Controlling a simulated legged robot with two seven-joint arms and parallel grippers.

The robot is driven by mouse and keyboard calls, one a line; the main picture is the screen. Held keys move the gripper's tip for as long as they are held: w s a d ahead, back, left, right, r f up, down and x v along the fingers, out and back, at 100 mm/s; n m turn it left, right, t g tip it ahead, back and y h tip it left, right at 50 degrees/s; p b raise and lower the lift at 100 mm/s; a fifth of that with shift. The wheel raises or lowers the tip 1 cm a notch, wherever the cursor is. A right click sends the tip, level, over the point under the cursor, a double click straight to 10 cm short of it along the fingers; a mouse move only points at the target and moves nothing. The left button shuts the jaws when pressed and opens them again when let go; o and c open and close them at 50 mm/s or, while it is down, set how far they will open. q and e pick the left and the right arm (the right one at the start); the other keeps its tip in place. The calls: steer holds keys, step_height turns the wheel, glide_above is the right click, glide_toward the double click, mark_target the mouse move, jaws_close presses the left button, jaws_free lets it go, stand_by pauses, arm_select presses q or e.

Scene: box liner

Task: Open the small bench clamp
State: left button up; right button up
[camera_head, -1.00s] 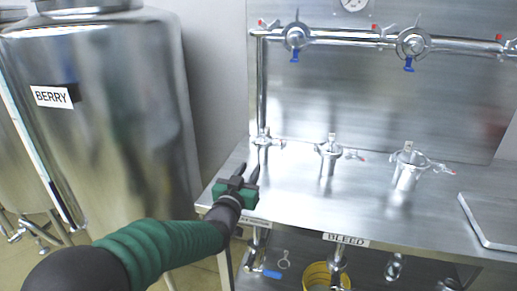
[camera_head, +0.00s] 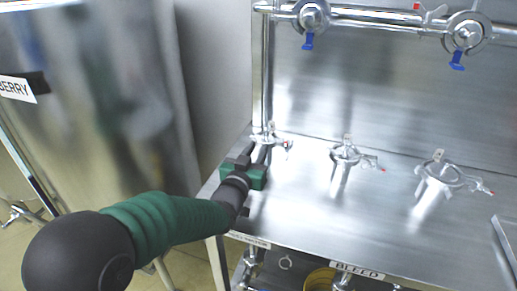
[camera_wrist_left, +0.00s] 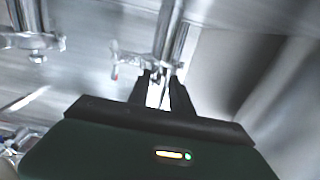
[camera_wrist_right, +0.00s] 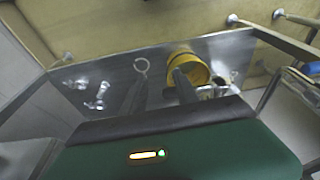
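Three shiny clamps show on the steel bench: a left clamp (camera_head: 268,138) at the foot of the vertical pipe, a middle clamp (camera_head: 346,154) and a right clamp (camera_head: 440,173). The left clamp looks smallest and has a red-tipped handle. My left gripper (camera_head: 258,152) is open, close in front of the left clamp and partly covering it. In the left wrist view, the clamp (camera_wrist_left: 130,58) lies just beyond the parted fingers (camera_wrist_left: 163,88); contact cannot be told. My right gripper (camera_wrist_right: 162,85) is open and empty, with the lower shelf beyond it. It is not in the head view.
A steel tank (camera_head: 95,100) labelled BERRY stands left of the bench (camera_head: 310,220). A pipe with valves (camera_head: 390,23) and blue handles runs along the back panel. A yellow bucket (camera_wrist_right: 183,66) stands under the bench. The bench's front middle is clear.

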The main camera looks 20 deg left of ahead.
arm_select(q)
steer(key=shift+f, duration=0.1)
steer(key=shift+c, duration=1.2)
steer(key=shift+w+d, duration=0.15)
steer(key=shift+d, duration=0.1)
jaws_close()
steer(key=shift+a, duration=0.1)
